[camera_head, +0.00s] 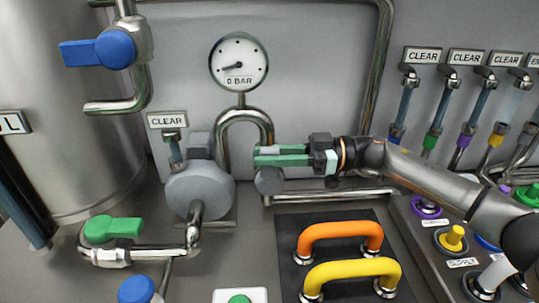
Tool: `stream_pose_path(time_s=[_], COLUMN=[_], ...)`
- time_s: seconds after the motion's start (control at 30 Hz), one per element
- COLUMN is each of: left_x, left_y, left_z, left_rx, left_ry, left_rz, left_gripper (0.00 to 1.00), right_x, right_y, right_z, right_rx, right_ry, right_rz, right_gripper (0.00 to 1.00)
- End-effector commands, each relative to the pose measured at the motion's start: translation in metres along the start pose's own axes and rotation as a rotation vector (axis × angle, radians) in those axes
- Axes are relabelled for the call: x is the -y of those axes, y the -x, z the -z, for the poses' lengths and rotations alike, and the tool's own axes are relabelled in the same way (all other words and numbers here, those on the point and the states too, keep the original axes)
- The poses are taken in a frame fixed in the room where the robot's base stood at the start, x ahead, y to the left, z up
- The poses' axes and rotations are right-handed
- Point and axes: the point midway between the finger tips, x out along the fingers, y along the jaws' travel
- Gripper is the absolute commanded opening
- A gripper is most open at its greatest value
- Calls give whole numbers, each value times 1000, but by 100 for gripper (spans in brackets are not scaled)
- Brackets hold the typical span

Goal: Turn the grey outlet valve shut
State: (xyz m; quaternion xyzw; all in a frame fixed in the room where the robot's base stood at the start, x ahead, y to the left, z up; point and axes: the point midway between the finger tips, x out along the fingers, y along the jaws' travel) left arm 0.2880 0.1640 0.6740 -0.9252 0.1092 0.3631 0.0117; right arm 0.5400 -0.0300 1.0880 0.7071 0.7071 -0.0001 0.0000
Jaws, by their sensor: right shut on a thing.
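The grey outlet valve (268,182) sits at the right of the bent metal pipe below the gauge; its round grey hub shows under my gripper's fingertips. My right gripper (268,155), with green finger pads, reaches in from the right and is shut on the valve's handle. The fingers point left and hide most of the handle, so its exact angle is hard to tell. My left gripper is not in view.
A gauge (239,62) reading about 0 BAR is above. A grey pump (200,190) stands left, near a green-handled valve (112,229). Orange (340,236) and yellow (352,273) bar handles stand in front. A blue-handled valve (98,50) is upper left.

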Motion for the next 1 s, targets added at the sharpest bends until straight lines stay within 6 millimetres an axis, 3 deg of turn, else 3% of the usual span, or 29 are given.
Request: stream_pose_path(time_s=[0.37,0.7,1.0], left_x=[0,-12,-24], left_y=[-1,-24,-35], left_z=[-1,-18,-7], left_rx=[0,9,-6], left_ry=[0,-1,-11], left_rz=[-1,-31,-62], left_gripper=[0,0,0], right_x=[0,0,0], right_y=[1,22,32], right_z=[-2,-14,-10], right_rx=[-14,-342,-497], right_ry=[-3,-6,-1], right_rz=[0,0,1], right_gripper=[0,0,0])
